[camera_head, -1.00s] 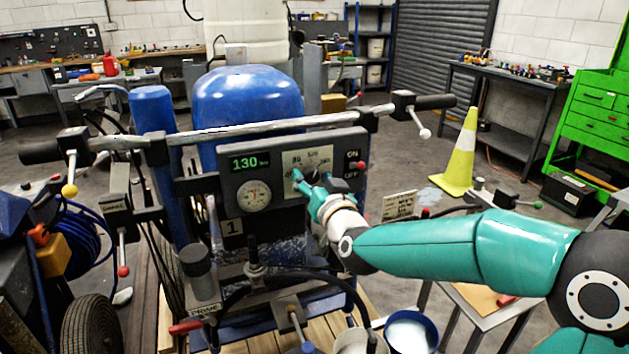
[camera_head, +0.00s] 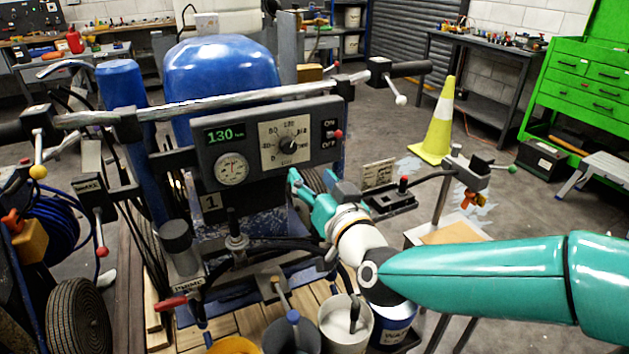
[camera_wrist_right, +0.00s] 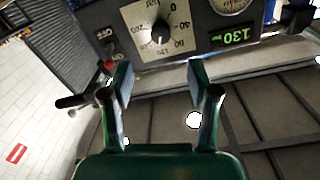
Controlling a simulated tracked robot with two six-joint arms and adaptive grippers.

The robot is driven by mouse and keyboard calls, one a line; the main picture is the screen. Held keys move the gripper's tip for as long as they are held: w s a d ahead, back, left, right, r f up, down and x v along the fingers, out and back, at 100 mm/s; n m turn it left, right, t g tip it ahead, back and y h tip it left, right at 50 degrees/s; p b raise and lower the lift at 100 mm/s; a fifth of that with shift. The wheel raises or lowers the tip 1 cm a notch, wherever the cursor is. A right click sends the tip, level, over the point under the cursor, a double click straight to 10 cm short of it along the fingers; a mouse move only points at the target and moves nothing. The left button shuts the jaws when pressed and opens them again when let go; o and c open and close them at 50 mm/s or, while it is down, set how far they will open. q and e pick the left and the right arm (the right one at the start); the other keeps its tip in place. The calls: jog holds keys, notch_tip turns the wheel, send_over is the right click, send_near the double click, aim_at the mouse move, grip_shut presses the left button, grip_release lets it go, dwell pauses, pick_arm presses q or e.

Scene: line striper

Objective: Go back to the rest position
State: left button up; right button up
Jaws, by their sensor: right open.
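My right gripper (camera_head: 318,190) is open and empty in the head view, just below the control panel (camera_head: 203,163) of the line striper. In the right wrist view my right gripper (camera_wrist_right: 160,88) shows two fingers apart with nothing between them. The panel's black knob (camera_head: 287,144) is in plain view on its pale dial, apart from the fingers; the knob also shows in the wrist view (camera_wrist_right: 160,34). The green display (camera_head: 220,135) reads 130. My left gripper is not in view.
A handlebar (camera_head: 230,97) with levers spans the machine above the panel. A red-tipped switch (camera_head: 337,134) sits at the panel's right. A white bucket (camera_head: 336,330) stands below my right arm. A yellow cone (camera_head: 436,130) stands on open floor to the right.

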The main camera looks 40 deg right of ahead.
jog(key=shift+s+r, duration=0.1)
jog(key=shift+s, duration=0.05)
dwell(0.4)
jog(key=w+a+f+n+g+y+p, duration=0.15)
jog(key=a+f+g+p, duration=0.25)
jog(key=f, duration=0.8)
jog(key=w+a+f+n+g+y+p, duration=0.1)
jog(key=a+f+n+g+y+p, duration=0.25)
jog(key=f, duration=0.85)
jog(key=s+a+f+g+y+p, duration=0.1)
jog(key=s+a+f+g, duration=0.3)
jog(key=s+a+f, duration=0.2)
jog(key=s+a+f+m+g+y+p, duration=0.1)
jog(key=s+a+f+g, duration=0.4)
jog(key=s+f, duration=0.5)
jog(key=s+a+y, duration=0.1)
jog(key=s+a, duration=0.1)
jog(key=s, duration=0.1)
jog(key=shift+f+y+p, duration=0.3)
